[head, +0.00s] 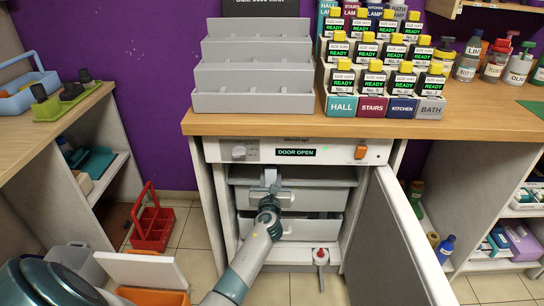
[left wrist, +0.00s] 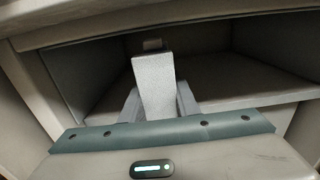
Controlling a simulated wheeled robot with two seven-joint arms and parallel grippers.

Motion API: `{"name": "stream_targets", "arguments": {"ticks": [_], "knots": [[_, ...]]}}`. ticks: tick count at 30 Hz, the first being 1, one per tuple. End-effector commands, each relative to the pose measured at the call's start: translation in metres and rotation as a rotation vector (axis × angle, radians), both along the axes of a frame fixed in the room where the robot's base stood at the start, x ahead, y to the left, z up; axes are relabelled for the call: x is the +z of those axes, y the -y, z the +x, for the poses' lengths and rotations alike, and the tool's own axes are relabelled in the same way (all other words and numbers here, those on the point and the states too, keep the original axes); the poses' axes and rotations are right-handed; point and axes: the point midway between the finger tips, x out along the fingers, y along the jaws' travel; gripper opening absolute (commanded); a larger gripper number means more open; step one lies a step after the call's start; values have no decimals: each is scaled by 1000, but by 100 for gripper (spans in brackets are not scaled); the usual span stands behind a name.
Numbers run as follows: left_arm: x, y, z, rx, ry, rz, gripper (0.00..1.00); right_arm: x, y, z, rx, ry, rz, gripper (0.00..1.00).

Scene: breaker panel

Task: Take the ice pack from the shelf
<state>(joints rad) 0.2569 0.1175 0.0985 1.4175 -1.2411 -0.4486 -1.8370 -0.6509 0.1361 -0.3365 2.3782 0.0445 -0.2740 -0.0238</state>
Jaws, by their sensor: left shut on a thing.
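My left gripper (head: 270,180) reaches into the open white cabinet (head: 214,215) under the counter, at the front of its upper compartment. In the left wrist view my left gripper (left wrist: 158,105) is shut on a pale grey slab, which I take to be the ice pack (left wrist: 154,85). Its near end faces me and its far part reaches into the compartment. The grey shelf (left wrist: 240,85) lies beneath and beyond it. In the head view the gripper and arm hide much of the slab. My right gripper is not in view.
The cabinet door (head: 395,245) stands open at the right. A panel above reads "DOOR OPEN" (head: 295,152). A red-knobbed fitting (head: 320,257) is at the cabinet's lower front. A red caddy (head: 153,222) stands on the floor at the left. The counter edge (head: 290,126) overhangs the opening.

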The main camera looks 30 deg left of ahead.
Motion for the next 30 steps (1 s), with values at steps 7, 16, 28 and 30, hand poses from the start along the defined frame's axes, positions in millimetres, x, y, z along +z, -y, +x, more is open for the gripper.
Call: {"name": "stream_targets", "arguments": {"ticks": [7,16,28,30], "knots": [[2,2,-3,-1,0,1,0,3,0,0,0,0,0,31],[3,16,-26,-1,1,1,0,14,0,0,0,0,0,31],[2,36,-59,0,-1,1,0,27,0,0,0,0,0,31],[3,40,-65,0,1,1,0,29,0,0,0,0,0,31]]}}
